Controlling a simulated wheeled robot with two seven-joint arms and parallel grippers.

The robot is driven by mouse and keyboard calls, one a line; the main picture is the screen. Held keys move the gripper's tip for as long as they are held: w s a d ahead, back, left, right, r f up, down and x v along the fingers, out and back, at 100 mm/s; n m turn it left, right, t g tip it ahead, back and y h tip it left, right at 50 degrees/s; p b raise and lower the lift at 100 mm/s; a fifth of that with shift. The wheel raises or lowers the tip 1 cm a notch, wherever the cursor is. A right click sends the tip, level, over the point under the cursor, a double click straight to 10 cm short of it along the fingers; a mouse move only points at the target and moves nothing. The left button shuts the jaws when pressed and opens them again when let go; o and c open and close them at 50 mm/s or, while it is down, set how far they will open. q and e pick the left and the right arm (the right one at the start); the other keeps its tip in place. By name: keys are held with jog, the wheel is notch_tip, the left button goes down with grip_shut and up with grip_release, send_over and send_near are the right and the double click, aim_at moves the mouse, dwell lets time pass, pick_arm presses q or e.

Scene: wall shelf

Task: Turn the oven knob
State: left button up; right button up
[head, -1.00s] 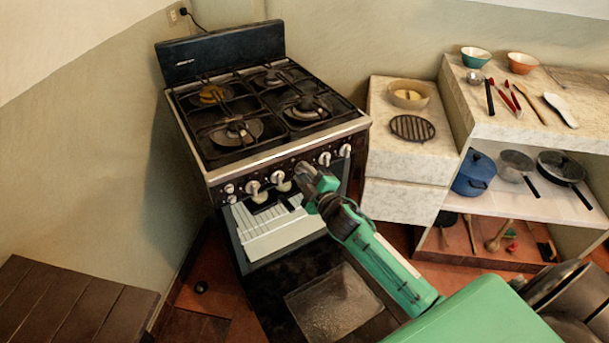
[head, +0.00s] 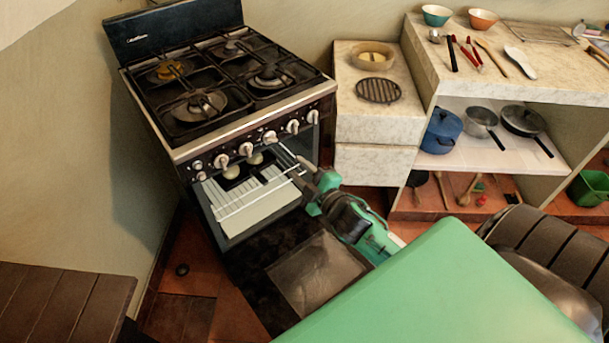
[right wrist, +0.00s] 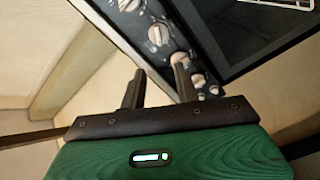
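The oven's front panel carries a row of several pale knobs. The middle ones show in the head view (head: 246,149) (head: 270,137), and further ones stand to the right (head: 292,126). My right gripper (head: 298,168) is in front of the oven, just below the knob row's right half in the picture. In the right wrist view my right gripper (right wrist: 157,78) has its two dark fingers apart with nothing between them. A large knob (right wrist: 158,34) shows beyond the fingers. The right finger overlaps a knob (right wrist: 180,58) in the picture; contact cannot be told. My left gripper is not in view.
Shelves with pots stand to the right. A brown slatted surface (head: 60,305) is at lower left.

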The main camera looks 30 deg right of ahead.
jog(key=shift+s, duration=0.8)
grip_shut()
dwell(1.3)
